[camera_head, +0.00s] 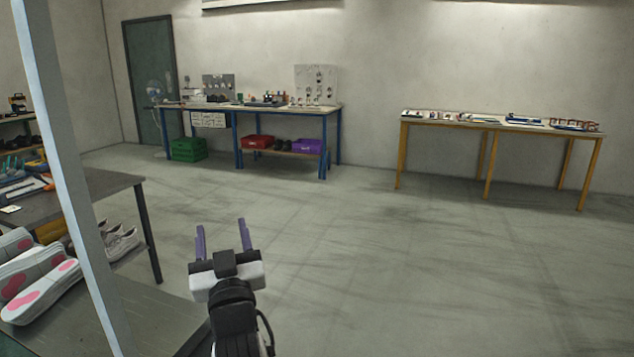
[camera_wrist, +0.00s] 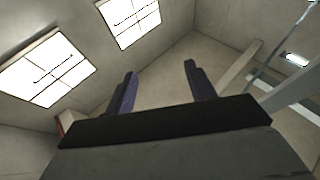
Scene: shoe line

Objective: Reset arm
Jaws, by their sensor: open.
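My gripper (camera_head: 223,238) is raised in the lower middle of the head view, with its two purple fingers pointing up and apart. It is open and nothing is between the fingers. In the wrist view the fingers of my gripper (camera_wrist: 160,85) also stand apart with a bare wall and ceiling beyond them. My arm below it runs out of the bottom of the head view.
A grey bench (camera_head: 150,318) with white shoes (camera_head: 45,285) is at the lower left, behind a pale post (camera_head: 75,180). A dark table (camera_head: 105,181) stands beyond it. A blue-legged workbench (camera_head: 225,108) and a yellow-legged table (camera_head: 440,122) line the back wall. The floor (camera_head: 400,270) at right is clear.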

